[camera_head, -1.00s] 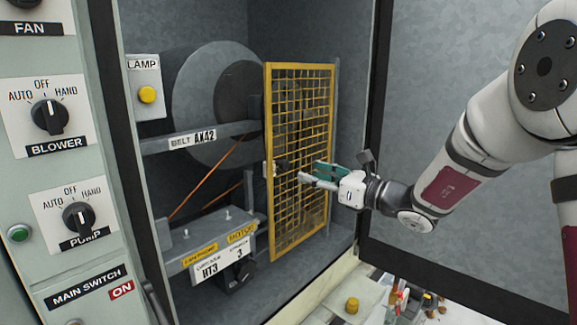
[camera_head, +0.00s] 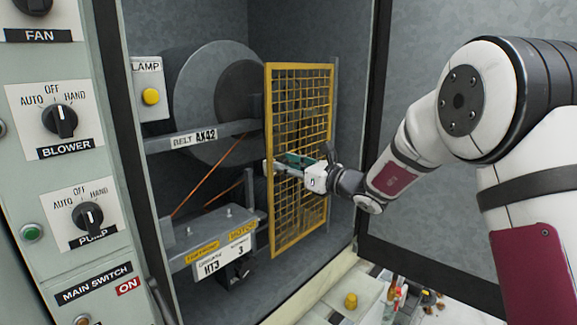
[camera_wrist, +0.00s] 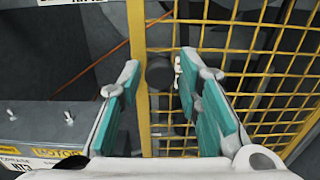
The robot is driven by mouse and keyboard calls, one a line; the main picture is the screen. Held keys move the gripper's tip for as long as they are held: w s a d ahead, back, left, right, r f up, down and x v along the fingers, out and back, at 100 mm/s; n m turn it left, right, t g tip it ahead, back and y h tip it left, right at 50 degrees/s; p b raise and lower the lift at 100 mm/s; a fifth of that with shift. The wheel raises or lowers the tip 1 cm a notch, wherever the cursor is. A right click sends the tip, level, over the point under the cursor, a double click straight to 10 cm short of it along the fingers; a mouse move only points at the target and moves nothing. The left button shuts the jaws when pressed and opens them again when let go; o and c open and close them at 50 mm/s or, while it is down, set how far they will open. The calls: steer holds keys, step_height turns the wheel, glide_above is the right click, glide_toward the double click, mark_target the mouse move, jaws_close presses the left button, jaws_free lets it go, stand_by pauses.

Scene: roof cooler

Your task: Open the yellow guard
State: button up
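The yellow guard (camera_head: 301,66) is a tall framed mesh panel inside the cabinet, its left edge upright in front of the machinery. In the wrist view, its frame bar (camera_wrist: 138,35) runs down the middle with mesh to its right. A dark round knob (camera_wrist: 160,72) sits by that bar, with a small pale fitting (camera_wrist: 178,72) beside it. My gripper (camera_head: 280,164) is at the guard's left edge, about mid-height. In the wrist view, my gripper (camera_wrist: 160,80) is open, its green-padded fingers on either side of the knob. Contact with the knob cannot be told.
Behind and left of the guard are a large grey wheel (camera_head: 208,85), an orange belt (camera_head: 207,178) and a grey motor mount (camera_head: 208,242). A switch panel (camera_head: 55,165) stands at the left. A yellow-capped item and small clutter lie below right. Dark cabinet frame borders the right.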

jaws_close()
